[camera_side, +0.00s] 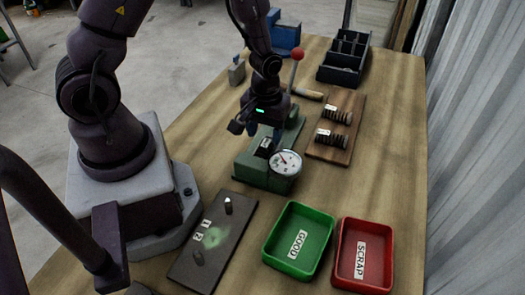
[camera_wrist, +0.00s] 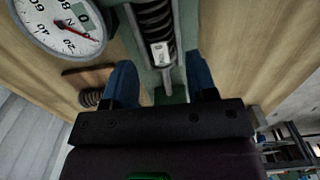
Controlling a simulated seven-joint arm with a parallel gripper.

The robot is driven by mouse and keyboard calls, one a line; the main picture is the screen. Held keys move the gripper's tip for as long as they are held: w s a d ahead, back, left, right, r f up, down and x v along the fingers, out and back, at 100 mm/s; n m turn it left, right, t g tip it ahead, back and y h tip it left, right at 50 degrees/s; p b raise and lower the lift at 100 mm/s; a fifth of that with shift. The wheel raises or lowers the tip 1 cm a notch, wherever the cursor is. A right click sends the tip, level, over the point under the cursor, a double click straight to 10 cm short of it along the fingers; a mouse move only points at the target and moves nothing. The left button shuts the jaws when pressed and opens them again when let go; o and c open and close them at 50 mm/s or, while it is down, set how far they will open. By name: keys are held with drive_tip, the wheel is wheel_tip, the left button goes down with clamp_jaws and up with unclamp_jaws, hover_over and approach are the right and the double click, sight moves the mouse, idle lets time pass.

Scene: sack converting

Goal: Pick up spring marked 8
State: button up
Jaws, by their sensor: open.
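My gripper (camera_side: 258,132) is open over the green tester (camera_side: 252,172) with the round dial gauge (camera_side: 286,163). In the wrist view its two blue fingers (camera_wrist: 160,82) stand apart with a grey rod of the tester between them. A dark coil spring (camera_wrist: 156,25) with a white tag is in the tester, just beyond the fingertips; I cannot read its tag. Two more tagged springs lie on the wooden board, the far one (camera_side: 338,115) and the near one (camera_side: 331,139). Their numbers are too small to read, so I cannot tell which is marked 8.
A green GOOD tray (camera_side: 277,265) and a red SCRAP tray (camera_side: 342,277) stand at the front. A red-knobbed lever (camera_side: 298,55) rises behind the tester. A black divided bin (camera_side: 344,74) is at the back.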

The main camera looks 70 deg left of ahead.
sight(265, 144)
drive_tip(key=shift+f, duration=2.2)
drive_tip(key=shift+r, duration=0.1)
drive_tip(key=c, duration=0.9)
clamp_jaws()
drive_tip(key=shift+r, duration=0.1)
drive_tip(key=shift+r, duration=3.35)
